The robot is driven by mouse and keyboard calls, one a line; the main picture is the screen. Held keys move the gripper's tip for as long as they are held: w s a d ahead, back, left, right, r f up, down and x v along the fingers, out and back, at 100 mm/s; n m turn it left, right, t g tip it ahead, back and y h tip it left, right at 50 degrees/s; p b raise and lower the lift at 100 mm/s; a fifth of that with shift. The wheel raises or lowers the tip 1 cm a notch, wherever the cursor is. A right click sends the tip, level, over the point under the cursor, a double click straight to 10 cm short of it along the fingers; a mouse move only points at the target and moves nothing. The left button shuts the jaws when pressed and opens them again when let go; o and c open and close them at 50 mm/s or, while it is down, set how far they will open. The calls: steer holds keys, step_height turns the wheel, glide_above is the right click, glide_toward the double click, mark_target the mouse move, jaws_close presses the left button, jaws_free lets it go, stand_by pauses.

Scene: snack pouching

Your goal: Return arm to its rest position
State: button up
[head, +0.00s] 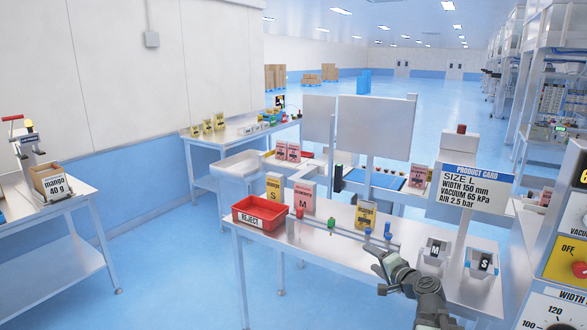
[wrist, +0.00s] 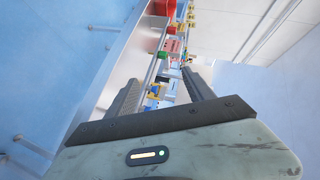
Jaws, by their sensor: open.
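My gripper (head: 376,262) is raised at the front edge of the steel table (head: 345,265) in the head view, beside the blue knobs. In the wrist view my gripper (wrist: 168,90) shows two dark fingers spread apart with nothing held between them. Beyond the fingers, the table top and its small coloured items are seen at a steep tilt. My arm comes up from the bottom of the head view.
A red REJECT bin (head: 260,213), a yellow S pouch (head: 274,188), a pink M pouch (head: 304,195) and a yellow pouch (head: 366,214) stand on the table. Grey M (head: 434,252) and S (head: 484,264) bins are at right, near the PRODUCT CARD sign (head: 474,185). Blue floor lies open at left.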

steer(key=s+a+f+n+g, duration=0.3)
steer(key=a+f, duration=0.1)
steer(key=a, duration=0.3)
steer(key=s+a+f+n+g+y, duration=0.1)
steer(key=s+a+f+n+g, duration=0.25)
steer(key=a, duration=0.45)
steer(key=s+a+f+n+g, duration=0.2)
steer(key=a+f+n, duration=0.1)
steer(key=a+f, duration=0.3)
steer(key=s+d+f+g+h, duration=0.2)
steer(key=s+d, duration=0.2)
steer(key=s, duration=0.1)
steer(key=s+d+f+n+g+h, duration=0.1)
steer(key=s+d+f+g+h, duration=0.1)
steer(key=s+d+g+h, duration=0.1)
steer(key=s+d, duration=0.1)
steer(key=s, duration=0.1)
steer(key=shift+s+g, duration=0.3)
steer(key=shift+g, duration=0.05)
